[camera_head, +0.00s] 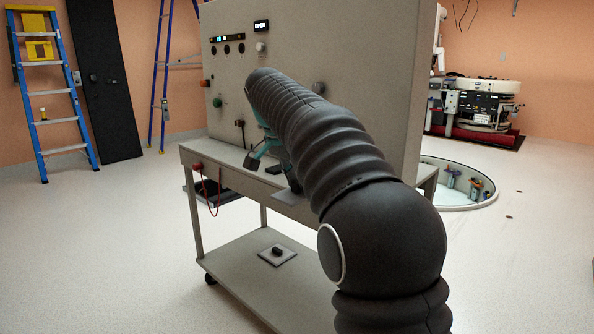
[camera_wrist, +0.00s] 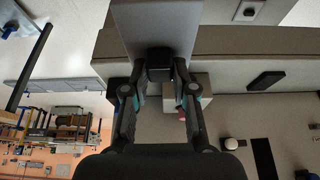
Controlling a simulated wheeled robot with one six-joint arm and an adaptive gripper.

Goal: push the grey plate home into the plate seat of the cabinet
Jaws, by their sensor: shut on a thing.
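My gripper (camera_wrist: 160,78) is shut on a small black block-shaped handle (camera_wrist: 159,65) in the wrist view. The handle stands on a flat grey plate (camera_wrist: 158,25), which reaches up to the top of that view. In the head view my gripper (camera_head: 263,165) is low in front of the cabinet (camera_head: 355,65), at the cart's top. Part of the grey plate (camera_head: 299,204) shows there beside my arm, at the cart's front edge. My arm covers much of the cabinet's lower face. I cannot make out the plate seat or how far the plate is in.
The cabinet has knobs and a small display (camera_head: 261,26). A red cable (camera_head: 212,200) hangs at the cart's left. Another plate with a black knob (camera_head: 277,252) lies on the lower shelf (camera_head: 240,268). A round floor pit (camera_head: 470,206) is at right; a blue ladder (camera_head: 52,95) stands left.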

